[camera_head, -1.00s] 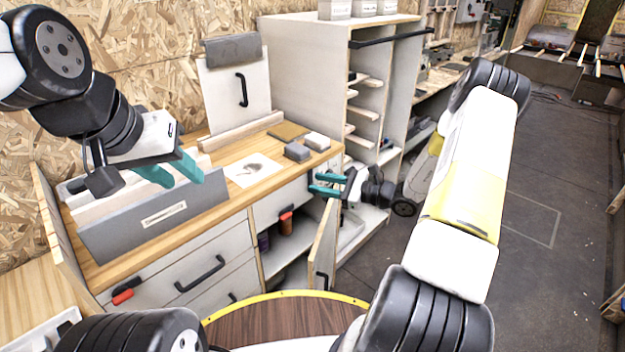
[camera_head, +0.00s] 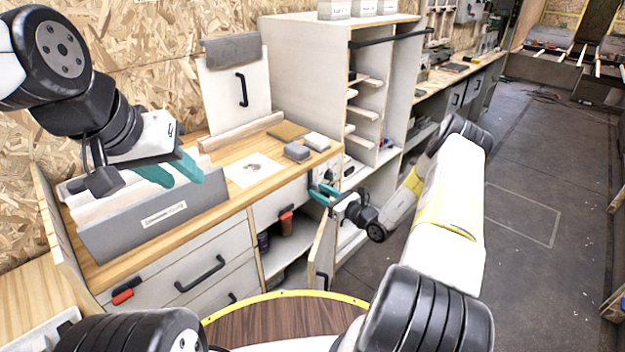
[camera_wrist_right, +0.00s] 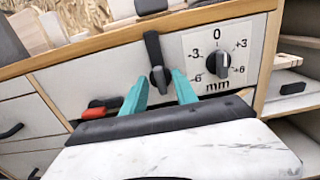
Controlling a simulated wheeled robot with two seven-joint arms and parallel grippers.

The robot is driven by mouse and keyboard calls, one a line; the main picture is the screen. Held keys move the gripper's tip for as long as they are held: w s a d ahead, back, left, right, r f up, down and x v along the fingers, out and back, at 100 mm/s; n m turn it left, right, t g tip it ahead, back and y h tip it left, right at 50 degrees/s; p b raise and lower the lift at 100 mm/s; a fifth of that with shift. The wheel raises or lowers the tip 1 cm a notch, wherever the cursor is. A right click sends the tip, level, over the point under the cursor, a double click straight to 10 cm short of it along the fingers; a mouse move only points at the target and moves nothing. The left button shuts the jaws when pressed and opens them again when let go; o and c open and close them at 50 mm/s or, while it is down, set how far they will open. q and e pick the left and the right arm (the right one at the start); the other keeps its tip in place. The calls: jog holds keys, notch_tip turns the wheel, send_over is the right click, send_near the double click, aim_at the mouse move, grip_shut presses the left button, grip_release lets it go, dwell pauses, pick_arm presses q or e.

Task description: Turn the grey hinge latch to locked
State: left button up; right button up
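The grey hinge latch (camera_wrist_right: 154,55) is a dark lever on the cabinet's front panel in the right wrist view. Its arm points up, tilted slightly left, from a round pivot at its lower end. My right gripper (camera_wrist_right: 160,77) is open, with one teal finger on each side of the pivot end in the picture; I cannot tell whether they touch it. In the head view my right gripper (camera_head: 324,193) is at the cabinet front, and the latch is too small to make out clearly. My left gripper (camera_head: 182,172) is open and empty above the grey box.
A dial knob (camera_wrist_right: 218,62) on a white scale plate sits right of the latch. A red-and-black catch (camera_wrist_right: 97,110) is to its left. A cabinet door (camera_head: 322,250) stands open below my right gripper. A grey box (camera_head: 150,220) stands on the worktop (camera_head: 232,200).

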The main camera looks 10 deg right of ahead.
jog(key=shift+w, duration=0.1)
grip_shut()
dwell(1.4)
